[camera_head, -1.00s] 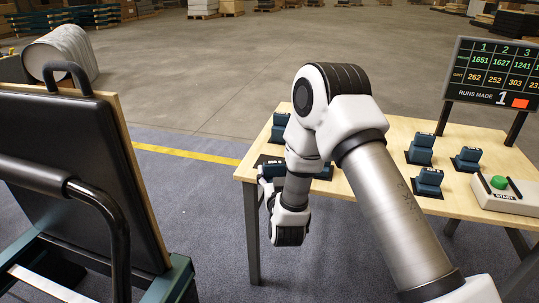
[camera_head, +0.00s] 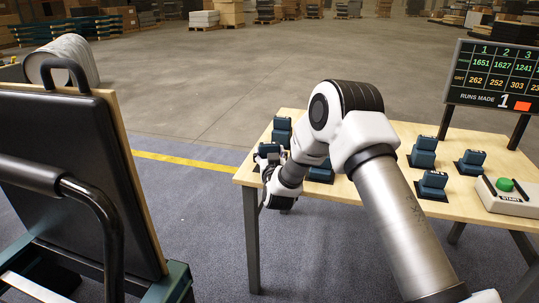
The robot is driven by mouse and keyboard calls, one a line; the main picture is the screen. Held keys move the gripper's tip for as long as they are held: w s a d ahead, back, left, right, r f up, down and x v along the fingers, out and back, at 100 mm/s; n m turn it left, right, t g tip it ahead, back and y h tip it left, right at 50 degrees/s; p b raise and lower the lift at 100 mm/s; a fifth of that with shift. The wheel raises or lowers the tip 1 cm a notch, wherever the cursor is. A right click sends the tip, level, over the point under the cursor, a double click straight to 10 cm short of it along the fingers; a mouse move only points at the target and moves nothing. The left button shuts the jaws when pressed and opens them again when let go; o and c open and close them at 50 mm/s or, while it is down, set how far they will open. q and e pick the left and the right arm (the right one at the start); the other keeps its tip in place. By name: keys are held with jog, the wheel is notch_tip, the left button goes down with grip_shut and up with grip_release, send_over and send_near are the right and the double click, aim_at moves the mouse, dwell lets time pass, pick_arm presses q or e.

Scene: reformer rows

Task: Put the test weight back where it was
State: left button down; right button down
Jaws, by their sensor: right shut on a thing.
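My right gripper (camera_head: 264,161) is at the left end of the wooden table, partly hidden by my own right wrist. It is shut on a dark blue test weight (camera_head: 270,149). The weight appears upright; I cannot tell whether it touches the table or a mat, as its underside is hidden. Similar blue weights stand close by: one behind it (camera_head: 282,131) and one to its right (camera_head: 321,173), partly behind my arm. My left gripper is not in view.
The wooden table (camera_head: 330,192) also bears more blue weights on black mats at right (camera_head: 424,151), a start box with a green button (camera_head: 506,186), and a display board (camera_head: 497,75). A black padded machine (camera_head: 75,170) stands at left. Open floor lies between.

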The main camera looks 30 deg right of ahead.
jog(key=shift+c, duration=0.9)
grip_release()
jog(key=shift+r, duration=0.1)
